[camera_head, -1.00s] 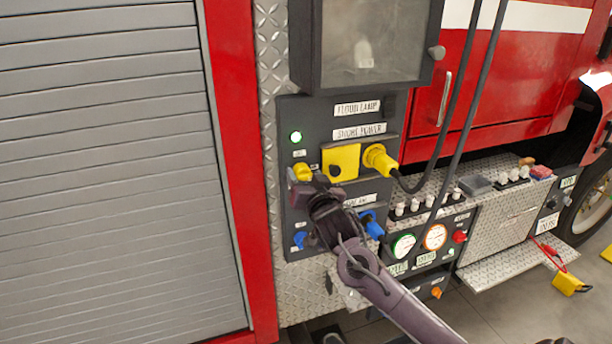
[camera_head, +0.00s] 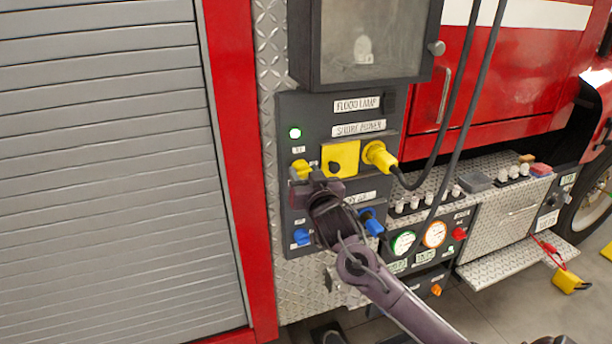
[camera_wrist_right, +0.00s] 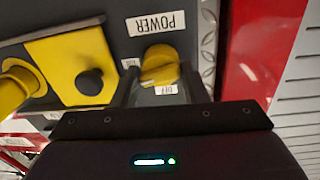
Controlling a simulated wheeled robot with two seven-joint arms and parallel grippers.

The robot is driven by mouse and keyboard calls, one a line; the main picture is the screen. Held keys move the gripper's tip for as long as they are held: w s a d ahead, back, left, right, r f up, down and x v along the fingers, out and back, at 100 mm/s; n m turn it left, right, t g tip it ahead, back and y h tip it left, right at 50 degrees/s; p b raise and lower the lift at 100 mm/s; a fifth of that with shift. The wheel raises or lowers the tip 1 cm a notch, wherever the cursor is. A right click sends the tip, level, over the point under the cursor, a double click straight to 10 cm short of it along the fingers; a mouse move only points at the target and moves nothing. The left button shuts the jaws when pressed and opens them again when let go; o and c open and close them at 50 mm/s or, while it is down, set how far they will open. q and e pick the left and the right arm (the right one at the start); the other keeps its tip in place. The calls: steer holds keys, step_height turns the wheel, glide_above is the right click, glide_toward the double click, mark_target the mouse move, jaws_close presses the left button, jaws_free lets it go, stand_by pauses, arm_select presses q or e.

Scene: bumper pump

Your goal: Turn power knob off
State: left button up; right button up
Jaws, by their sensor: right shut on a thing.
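The yellow power knob (camera_head: 300,170) sits on the dark panel (camera_head: 285,215) below a lit green lamp (camera_head: 295,133). In the right wrist view the knob (camera_wrist_right: 160,66) lies between the fingers of my right gripper (camera_wrist_right: 158,82), with a white mark on its face. The POWER label (camera_wrist_right: 156,23) appears upside down there, and an OFF label (camera_wrist_right: 166,89) shows beside the knob. My right gripper (camera_head: 305,178) is shut on the knob and partly covers it in the head view. My left gripper is not in view.
A yellow socket cover (camera_head: 341,158) and a yellow plug (camera_head: 380,157) with a cable are just right of the knob. Blue fittings (camera_head: 370,222) sit lower on the panel. A grey roller shutter (camera_head: 105,180) fills the left.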

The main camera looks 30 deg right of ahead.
steer(key=n+b, duration=0.1)
steer(key=n, duration=0.3)
steer(key=shift+a+f+n, duration=0.1)
steer(key=shift+n, duration=0.3)
steer(key=n, duration=0.3)
steer(key=shift+f+n+t+y+b, duration=0.1)
steer(key=shift+n+t+y+b, duration=0.2)
steer(key=shift+n+b, duration=0.1)
steer(key=n+b, duration=0.1)
steer(key=n, duration=0.2)
steer(key=shift+a+f+n, duration=0.1)
steer(key=shift+n, duration=0.3)
steer(key=shift+f+n+y+b, duration=0.1)
steer(key=shift+n+y+b, duration=0.2)
steer(key=shift+n+b, duration=1.15)
steer(key=shift+n+p, duration=0.55)
steer(key=shift+n, duration=0.2)
steer(key=o, duration=0.7)
steer(key=shift+o, duration=0.9)
